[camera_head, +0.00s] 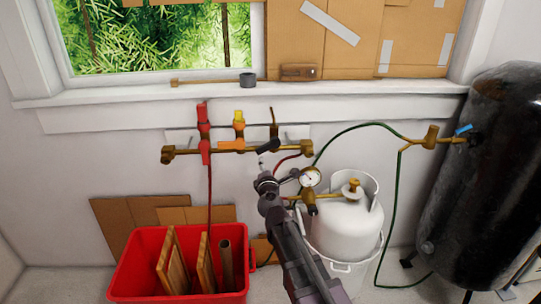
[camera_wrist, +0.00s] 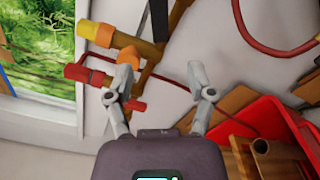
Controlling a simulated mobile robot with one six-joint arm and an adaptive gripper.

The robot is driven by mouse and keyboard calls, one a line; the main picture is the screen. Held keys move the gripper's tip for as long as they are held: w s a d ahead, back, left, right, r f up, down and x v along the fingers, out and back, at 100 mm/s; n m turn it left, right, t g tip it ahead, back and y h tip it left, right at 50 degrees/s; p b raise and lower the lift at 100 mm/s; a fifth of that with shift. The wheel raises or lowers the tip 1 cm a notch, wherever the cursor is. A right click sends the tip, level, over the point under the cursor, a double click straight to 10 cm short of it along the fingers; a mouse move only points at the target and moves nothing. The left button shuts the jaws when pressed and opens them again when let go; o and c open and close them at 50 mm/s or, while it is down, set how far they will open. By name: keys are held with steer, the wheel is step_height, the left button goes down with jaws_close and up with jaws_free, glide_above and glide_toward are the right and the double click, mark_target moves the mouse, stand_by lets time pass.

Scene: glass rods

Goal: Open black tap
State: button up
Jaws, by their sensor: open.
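The black tap (camera_head: 264,146) is a dark lever on the right part of a brass pipe manifold on the wall, under the window sill. In the wrist view a dark lever (camera_wrist: 159,18) at the top, beyond the fingers, looks like the same tap. My gripper (camera_head: 261,164) is just below the black tap in the head view, and its depth from the tap is hard to judge. In the wrist view my gripper (camera_wrist: 158,96) has its two grey fingers spread, with nothing between them. The fingers look apart from the black lever.
A red tap (camera_head: 203,150) and an orange tap (camera_head: 230,145) sit left of the black one. A white gas cylinder (camera_head: 345,218) with a gauge (camera_head: 311,177) stands right of my arm. A red bin (camera_head: 128,277) is below left, and a black tank (camera_head: 490,160) far right.

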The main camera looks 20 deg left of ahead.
mark_target(263, 150)
steer(key=shift+s+d, duration=0.25)
steer(key=shift+s, duration=0.4)
steer(key=x, duration=1.3)
steer(key=shift+w+a, duration=0.15)
steer(key=shift+w, duration=0.2)
jaws_close()
